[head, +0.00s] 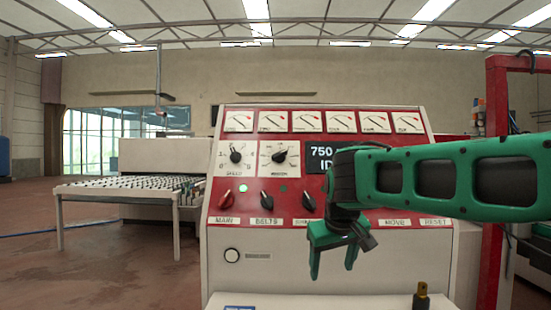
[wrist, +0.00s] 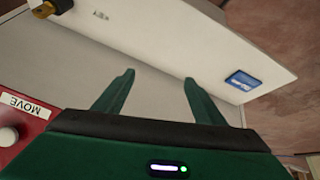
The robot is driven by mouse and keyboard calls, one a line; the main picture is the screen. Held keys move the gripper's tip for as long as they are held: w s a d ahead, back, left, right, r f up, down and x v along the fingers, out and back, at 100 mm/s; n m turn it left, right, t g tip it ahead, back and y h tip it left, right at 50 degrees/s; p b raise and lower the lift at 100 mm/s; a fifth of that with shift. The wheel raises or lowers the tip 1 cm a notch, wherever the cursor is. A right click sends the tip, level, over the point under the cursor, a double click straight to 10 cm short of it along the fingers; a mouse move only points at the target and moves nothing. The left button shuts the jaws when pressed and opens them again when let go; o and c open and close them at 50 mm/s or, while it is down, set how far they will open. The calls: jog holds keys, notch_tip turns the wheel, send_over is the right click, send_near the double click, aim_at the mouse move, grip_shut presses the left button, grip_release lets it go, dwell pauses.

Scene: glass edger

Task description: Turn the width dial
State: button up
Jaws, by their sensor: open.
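The red and white control panel carries two black-knobbed dials on white plates. My gripper (head: 333,264) is open and empty, pointing down in front of the panel's lower right part, to the right of and below both dials. Its two green fingers also show apart in the wrist view (wrist: 158,78), with neither dial in sight.
A red knob (head: 226,198) and black knobs (head: 266,199) sit below the dials. Gauges (head: 306,121) line the top. A roller table (head: 130,184) stands left, a red post (head: 494,180) right. A brass-topped part (head: 421,297) sticks up at the lower front.

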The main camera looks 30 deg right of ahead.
jog(key=w+r+n+t+h, duration=0.2)
jog(key=w+r+t, duration=0.1)
jog(key=w+r, duration=0.95)
jog(key=n+t+h, duration=0.1)
jog(key=t, duration=0.3)
send_near(280, 154)
jog(key=x, duration=0.9)
jog(key=shift+w+f, duration=0.1)
jog(key=shift+w, duration=0.1)
jog(key=c, duration=1.1)
